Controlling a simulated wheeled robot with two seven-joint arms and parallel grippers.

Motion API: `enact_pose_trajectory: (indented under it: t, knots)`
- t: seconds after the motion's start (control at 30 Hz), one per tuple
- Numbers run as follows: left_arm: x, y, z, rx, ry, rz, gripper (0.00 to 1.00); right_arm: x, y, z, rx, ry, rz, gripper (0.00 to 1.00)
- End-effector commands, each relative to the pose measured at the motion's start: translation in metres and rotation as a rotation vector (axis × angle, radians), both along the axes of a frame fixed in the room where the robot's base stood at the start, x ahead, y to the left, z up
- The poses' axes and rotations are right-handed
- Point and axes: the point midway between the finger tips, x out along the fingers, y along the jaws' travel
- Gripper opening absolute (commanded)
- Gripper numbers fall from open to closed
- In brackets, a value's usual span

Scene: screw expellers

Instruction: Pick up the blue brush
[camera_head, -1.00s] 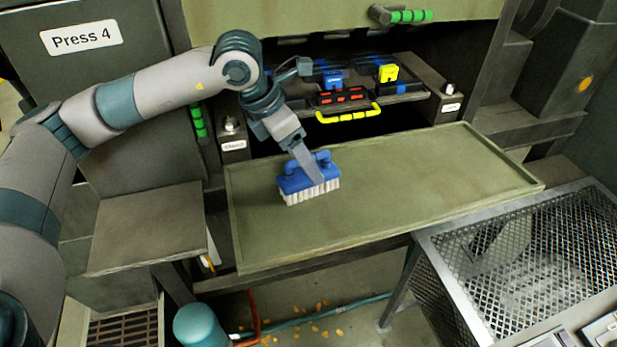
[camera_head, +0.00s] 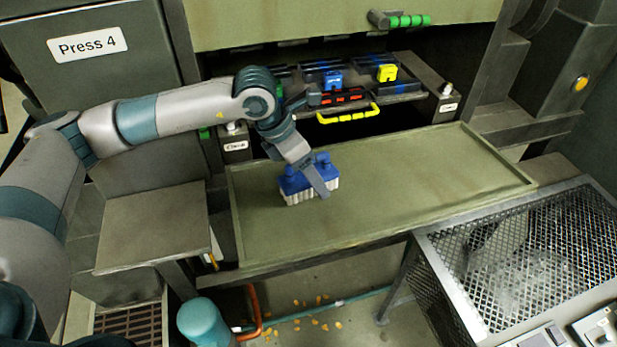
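The blue brush (camera_head: 294,185) has a blue block with a handle and white bristles. It stands bristles down on the green tray table (camera_head: 420,185), left of the middle. My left gripper (camera_head: 322,190) reaches down over the brush from the upper left. A grey finger lies across the front of the brush's handle and covers part of it. The other finger is hidden, so I cannot tell whether the gripper is open or shut on the handle. My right gripper is not in view.
Behind the tray, a recessed shelf holds a blue padlock (camera_head: 333,80), a yellow padlock (camera_head: 387,73) and a yellow handle (camera_head: 348,115). A mesh-covered bin (camera_head: 540,245) stands at the right front. The tray right of the brush is clear.

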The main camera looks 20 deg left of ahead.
Motion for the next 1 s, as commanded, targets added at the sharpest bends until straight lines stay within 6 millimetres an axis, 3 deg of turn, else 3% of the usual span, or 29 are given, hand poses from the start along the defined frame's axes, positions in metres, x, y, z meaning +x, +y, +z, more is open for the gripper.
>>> enact_pose_trajectory:
  t: [0.2, 0.4, 0.77, 1.0]
  knots:
    - [0.000, 0.000, 0.000, 0.000, 0.000, 0.000, 0.62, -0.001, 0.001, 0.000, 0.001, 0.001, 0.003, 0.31]
    - [0.000, 0.000, 0.000, 0.000, 0.000, 0.000, 0.18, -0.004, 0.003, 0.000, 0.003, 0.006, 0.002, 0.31]
    - [0.000, 0.000, 0.004, -0.001, -0.001, 0.000, 0.18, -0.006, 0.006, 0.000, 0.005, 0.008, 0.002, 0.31]
    - [0.000, 0.000, 0.027, -0.001, -0.002, -0.001, 0.18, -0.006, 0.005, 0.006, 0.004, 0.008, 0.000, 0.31]
